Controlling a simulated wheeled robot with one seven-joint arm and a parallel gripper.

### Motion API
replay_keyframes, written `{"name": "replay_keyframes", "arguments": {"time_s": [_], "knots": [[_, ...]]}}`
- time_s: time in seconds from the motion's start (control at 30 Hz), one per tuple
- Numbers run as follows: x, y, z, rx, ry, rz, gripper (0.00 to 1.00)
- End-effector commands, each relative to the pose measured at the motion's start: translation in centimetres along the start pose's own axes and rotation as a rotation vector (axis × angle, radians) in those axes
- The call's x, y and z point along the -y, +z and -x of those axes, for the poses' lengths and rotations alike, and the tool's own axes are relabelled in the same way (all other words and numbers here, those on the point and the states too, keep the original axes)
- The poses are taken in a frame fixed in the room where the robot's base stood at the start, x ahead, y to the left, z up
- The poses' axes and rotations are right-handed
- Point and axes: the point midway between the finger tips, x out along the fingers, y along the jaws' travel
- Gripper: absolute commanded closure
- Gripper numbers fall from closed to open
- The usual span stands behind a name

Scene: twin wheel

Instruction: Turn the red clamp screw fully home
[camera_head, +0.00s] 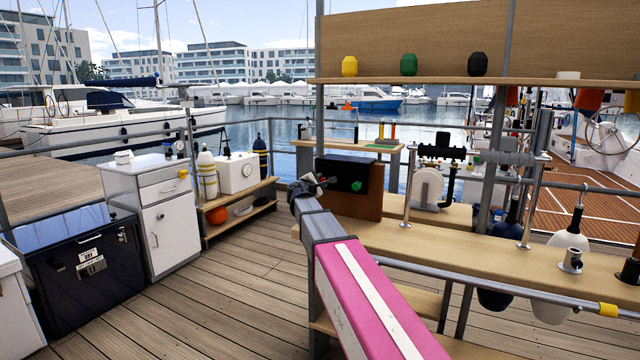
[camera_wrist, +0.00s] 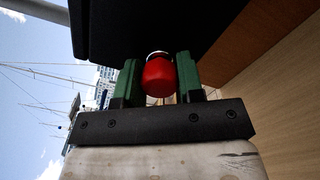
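The red clamp screw (camera_wrist: 158,77) shows in the wrist view, with a pale metal collar behind its head, at the edge of a black body. That body looks like the black box (camera_head: 343,172) on the bench in the head view. My gripper (camera_wrist: 159,78) has a green finger on each side of the screw head, which fills the gap between them, so it appears shut on the screw. How far in the screw is cannot be told.
A green knob (camera_head: 356,186) is on the box's front, close to my gripper. A brown wooden panel (camera_head: 350,210) stands below the box. The wooden bench (camera_head: 450,245) runs right, with a metal post (camera_head: 408,195) on it. Deck left of my arm is clear.

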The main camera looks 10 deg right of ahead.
Motion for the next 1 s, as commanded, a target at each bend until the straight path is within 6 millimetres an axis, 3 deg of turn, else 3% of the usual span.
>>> {"name": "replay_keyframes", "arguments": {"time_s": [0.47,1.0], "knots": [[0.02,-0.01,0.03,0.0,-0.001,-0.059,0.88],[0.01,0.0,0.04,0.001,-0.001,-0.498,0.88]]}}
